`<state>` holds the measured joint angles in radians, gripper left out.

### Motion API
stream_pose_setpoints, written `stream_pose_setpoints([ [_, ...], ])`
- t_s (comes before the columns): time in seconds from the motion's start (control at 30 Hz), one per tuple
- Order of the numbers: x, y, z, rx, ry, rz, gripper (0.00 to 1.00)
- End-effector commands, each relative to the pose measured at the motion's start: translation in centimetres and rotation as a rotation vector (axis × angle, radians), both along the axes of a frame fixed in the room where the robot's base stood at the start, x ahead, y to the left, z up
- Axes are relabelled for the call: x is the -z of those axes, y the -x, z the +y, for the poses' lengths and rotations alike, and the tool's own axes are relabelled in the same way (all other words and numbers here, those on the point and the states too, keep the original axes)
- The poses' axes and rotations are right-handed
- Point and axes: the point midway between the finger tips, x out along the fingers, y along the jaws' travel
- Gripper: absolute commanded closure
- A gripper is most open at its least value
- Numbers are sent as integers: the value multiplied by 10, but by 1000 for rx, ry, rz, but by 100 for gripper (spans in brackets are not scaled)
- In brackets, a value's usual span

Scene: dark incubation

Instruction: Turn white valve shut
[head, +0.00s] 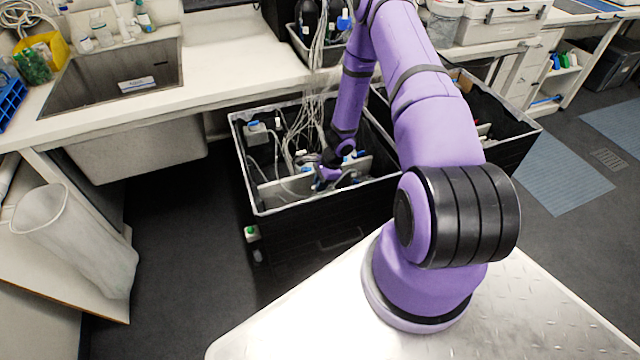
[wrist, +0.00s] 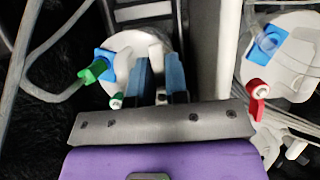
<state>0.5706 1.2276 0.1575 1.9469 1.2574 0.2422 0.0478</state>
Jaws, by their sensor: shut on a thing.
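The white valve (wrist: 157,52) shows as a small white piece between my fingertips in the wrist view. It sits on a round white fitting (wrist: 125,42). My gripper (wrist: 160,70) has its two blue-grey fingers on either side of the white valve and is shut on it; the fingers hide its lower part. A green valve (wrist: 94,72) with a blue block is at the left of the same fitting. In the head view my gripper (head: 328,178) reaches down inside a black tub (head: 310,205), and the white valve cannot be made out there.
A second round white fitting (wrist: 283,50) with a blue part and a red valve (wrist: 258,90) lies to the right, past a pale upright panel (wrist: 228,50). Several pale tubes (head: 300,125) hang into the tub around my arm. A sink (head: 120,75) is at the left.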

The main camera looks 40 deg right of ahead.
Motion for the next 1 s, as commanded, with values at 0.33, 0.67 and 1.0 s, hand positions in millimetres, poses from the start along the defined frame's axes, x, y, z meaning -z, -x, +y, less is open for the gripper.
stream_pose_setpoints([
  [0.33,0,0,0,-1,0,0,74],
  [0.67,-15,0,-6,0,2,-2,74],
  [1.0,-70,6,-28,-1,2,-3,74],
])
